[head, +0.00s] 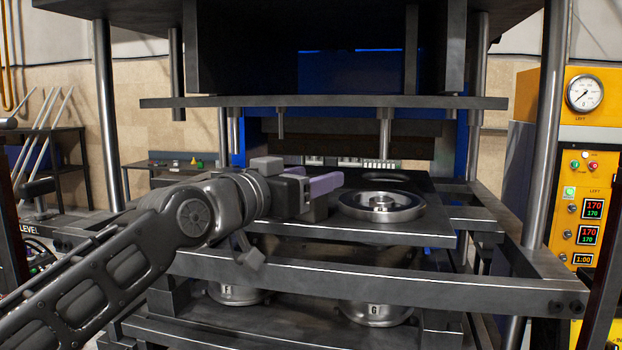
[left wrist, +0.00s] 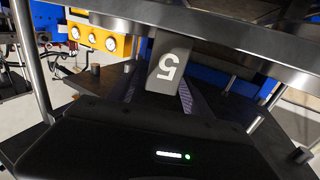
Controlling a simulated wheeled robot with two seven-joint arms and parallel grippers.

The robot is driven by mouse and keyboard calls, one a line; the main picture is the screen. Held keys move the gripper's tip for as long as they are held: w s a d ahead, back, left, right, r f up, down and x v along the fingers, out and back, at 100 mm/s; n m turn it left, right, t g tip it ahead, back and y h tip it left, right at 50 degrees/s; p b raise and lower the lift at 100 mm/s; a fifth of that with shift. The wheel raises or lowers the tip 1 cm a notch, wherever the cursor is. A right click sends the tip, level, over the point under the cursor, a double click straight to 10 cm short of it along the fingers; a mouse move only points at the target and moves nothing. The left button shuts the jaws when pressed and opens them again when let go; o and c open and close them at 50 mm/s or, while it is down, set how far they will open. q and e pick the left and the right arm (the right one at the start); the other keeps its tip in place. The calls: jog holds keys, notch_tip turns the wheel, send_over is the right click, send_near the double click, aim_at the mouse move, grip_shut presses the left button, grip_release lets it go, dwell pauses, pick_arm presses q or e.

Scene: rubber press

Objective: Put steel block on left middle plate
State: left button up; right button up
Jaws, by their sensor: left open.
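My left gripper (head: 316,189) reaches in from the left over the middle plate (head: 432,226) of the press and is open, with a purple finger showing. In the left wrist view a grey steel block (left wrist: 167,62) marked 5 shows between the two fingers. I cannot tell whether they touch it. In the head view I cannot make the block out behind the gripper and arm. The left part of the plate is largely hidden by my arm. My right gripper is not in view.
A round metal mould (head: 381,205) sits on the plate just right of my gripper. The press's upper plate (head: 320,102) hangs above. Lower moulds F (head: 226,294) and G (head: 374,312) stand below the front rail. A yellow control panel (head: 583,180) stands at right.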

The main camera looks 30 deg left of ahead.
pick_arm(q)
jog(key=shift+r, duration=0.2)
jog(key=shift+s+f, duration=0.15)
jog(key=shift+s, duration=0.15)
jog(key=s+b, duration=0.1)
jog(key=s, duration=0.2)
jog(key=s+b, duration=0.2)
jog(key=s, duration=0.2)
jog(key=s+b, duration=0.1)
jog(key=s, duration=0.3)
jog(key=shift+s+a+b, duration=0.25)
jog(key=shift+a+b, duration=0.1)
jog(key=shift+c, duration=0.6)
dwell(1.4)
